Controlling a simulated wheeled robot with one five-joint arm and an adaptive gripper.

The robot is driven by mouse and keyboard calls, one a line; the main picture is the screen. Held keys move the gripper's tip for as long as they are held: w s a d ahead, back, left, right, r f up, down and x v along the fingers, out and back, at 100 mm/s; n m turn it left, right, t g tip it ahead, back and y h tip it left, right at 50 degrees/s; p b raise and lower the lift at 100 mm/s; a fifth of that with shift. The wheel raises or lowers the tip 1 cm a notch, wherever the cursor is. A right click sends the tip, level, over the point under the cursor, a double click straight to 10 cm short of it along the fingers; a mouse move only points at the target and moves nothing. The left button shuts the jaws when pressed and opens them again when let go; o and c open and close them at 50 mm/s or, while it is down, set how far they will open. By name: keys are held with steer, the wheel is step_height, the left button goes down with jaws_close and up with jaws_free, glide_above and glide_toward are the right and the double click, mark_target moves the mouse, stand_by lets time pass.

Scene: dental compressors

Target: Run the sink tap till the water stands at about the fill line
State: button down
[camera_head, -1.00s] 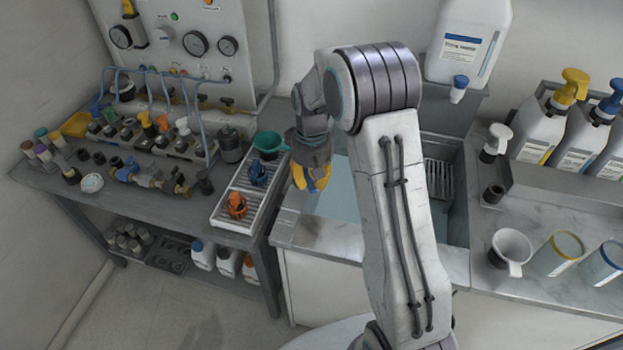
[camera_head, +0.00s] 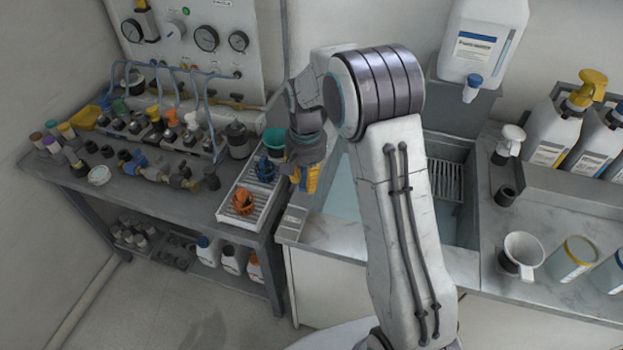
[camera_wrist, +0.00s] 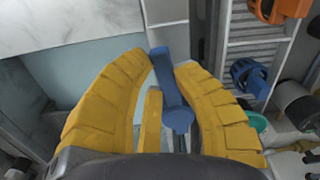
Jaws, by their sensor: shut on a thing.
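The sink basin (camera_head: 474,200) is mostly behind my arm, with pale blue water (camera_head: 343,190) on its left side. The water also shows at the left in the wrist view (camera_wrist: 85,70). My gripper (camera_head: 305,178) is at the left edge of the sink. In the wrist view its yellow fingers (camera_wrist: 172,100) close around a blue lever (camera_wrist: 165,68), which looks like the tap's handle. I cannot make out the spout, a running stream or the fill line.
A ribbed drain tray (camera_head: 255,212) with orange and blue parts lies left of the sink. A white jug (camera_head: 519,253) and spray bottles (camera_head: 560,125) stand on the right counter. A large container (camera_head: 480,42) stands behind the sink.

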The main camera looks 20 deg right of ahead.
mark_target(303, 180)
steer(key=shift+w+a+m, duration=0.15)
steer(key=shift+a+m, duration=0.25)
steer(key=shift+m, duration=0.4)
steer(key=c, duration=0.9)
jaws_free()
steer(key=shift+c, duration=0.2)
step_height(303, 180, up, 12)
